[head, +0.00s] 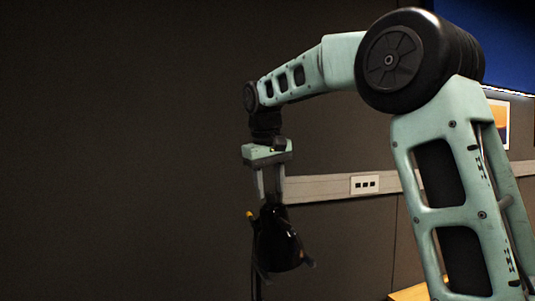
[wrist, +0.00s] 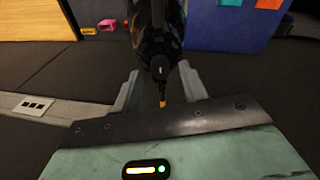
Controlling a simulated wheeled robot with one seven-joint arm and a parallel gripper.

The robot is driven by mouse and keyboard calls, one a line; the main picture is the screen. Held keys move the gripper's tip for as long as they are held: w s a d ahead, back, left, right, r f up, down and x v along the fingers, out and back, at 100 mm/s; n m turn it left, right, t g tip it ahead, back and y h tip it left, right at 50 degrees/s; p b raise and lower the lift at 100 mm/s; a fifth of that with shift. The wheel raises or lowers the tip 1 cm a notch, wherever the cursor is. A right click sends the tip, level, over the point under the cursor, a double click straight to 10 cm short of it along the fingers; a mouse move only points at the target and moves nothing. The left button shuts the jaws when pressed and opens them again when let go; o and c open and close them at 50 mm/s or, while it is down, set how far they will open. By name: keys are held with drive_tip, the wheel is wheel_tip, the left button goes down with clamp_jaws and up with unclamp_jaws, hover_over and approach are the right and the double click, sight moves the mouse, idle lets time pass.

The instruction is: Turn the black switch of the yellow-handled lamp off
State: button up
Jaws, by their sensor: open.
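A black lamp (head: 280,246) shows in the head view below my gripper, with a small yellow piece (head: 249,213) at its upper left. My gripper (head: 270,201) points down from above, its fingertips at the top of the lamp. In the wrist view the dark lamp (wrist: 160,25) reaches down between the fingers of my gripper (wrist: 160,78). The fingers stand apart, with a small dark knob-like part (wrist: 159,68) and a yellow tip (wrist: 162,103) between them. I cannot tell whether the knob-like part is the switch, or whether the fingers touch anything.
A pale wall rail with a socket plate (head: 365,184) runs behind my arm; the plate also shows in the wrist view (wrist: 33,105). A blue panel (wrist: 222,25), a wooden-coloured panel (wrist: 33,20) and a pink object (wrist: 108,25) stand beyond the lamp. Left of the arm is plain dark wall.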

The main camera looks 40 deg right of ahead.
drive_tip(key=p+v, duration=0.1)
drive_tip(key=v, duration=1.5)
drive_tip(key=shift+r, duration=0.2)
